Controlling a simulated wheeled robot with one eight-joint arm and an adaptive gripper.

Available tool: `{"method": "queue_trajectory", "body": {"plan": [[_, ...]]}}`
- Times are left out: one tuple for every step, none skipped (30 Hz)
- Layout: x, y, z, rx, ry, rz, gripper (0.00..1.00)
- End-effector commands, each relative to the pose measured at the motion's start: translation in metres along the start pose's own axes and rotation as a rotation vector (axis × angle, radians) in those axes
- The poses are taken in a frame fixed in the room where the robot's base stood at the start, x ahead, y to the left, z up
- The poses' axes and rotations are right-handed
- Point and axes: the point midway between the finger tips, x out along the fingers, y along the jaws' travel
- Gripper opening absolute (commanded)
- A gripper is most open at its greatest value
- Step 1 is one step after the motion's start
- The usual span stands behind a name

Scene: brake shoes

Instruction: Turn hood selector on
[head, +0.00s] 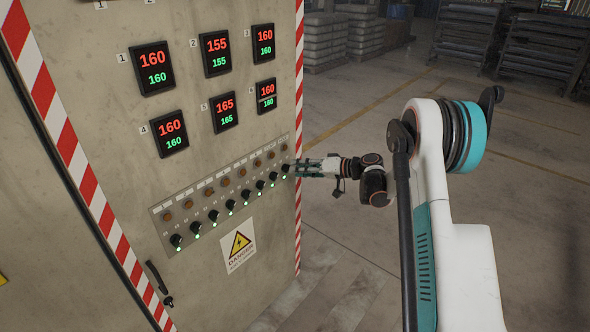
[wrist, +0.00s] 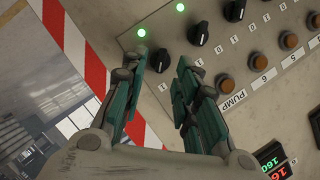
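A metal panel (head: 207,222) on the cabinet carries a row of black selector knobs, with orange lamps above and lit green lights below. The end selector knob (head: 285,168) is at the panel's right end. In the wrist view this knob (wrist: 161,60) sits between the two green fingertips, with its green light (wrist: 141,32) lit beside it. My gripper (head: 293,170) is open at that knob; its fingers (wrist: 163,72) stand apart on either side. I cannot tell whether they touch it. The end knob's label is hidden; the neighbouring knob's (wrist: 198,32) column reads PUMP. No hood label is legible.
Several red-green displays (head: 152,68) are above the panel. A danger sign (head: 238,245) and a black handle (head: 157,277) are below. A red-white striped edge (head: 298,120) borders the cabinet. Open floor (head: 350,240) lies to the right, with racks (head: 470,40) behind.

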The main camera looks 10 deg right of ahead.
Motion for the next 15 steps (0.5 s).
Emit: {"method": "queue_trajectory", "body": {"plan": [[-0.012,0.001,-0.001,0.001,0.003,0.002,0.28],[-0.018,0.001,-0.001,0.001,0.002,0.002,0.28],[-0.027,0.001,-0.001,0.002,0.003,0.003,0.28],[-0.033,0.001,-0.001,0.002,0.003,0.003,0.28],[-0.039,0.001,0.000,0.002,0.002,0.002,0.28],[-0.047,0.001,0.000,0.002,0.002,0.002,0.28],[-0.053,0.001,-0.001,0.002,0.003,0.003,0.28],[-0.058,0.001,0.000,0.002,0.002,0.002,0.28],[-0.065,0.001,0.000,0.001,0.001,0.001,0.28],[-0.070,0.001,0.000,0.001,0.002,0.002,0.28],[-0.074,0.001,0.000,0.001,0.002,0.002,0.28],[-0.079,0.001,0.000,0.001,0.002,0.002,0.28],[-0.082,0.001,0.000,0.001,0.001,0.001,0.28],[-0.085,0.001,0.000,0.001,0.001,0.001,0.28],[-0.088,0.001,0.000,0.001,0.001,0.001,0.28]]}}
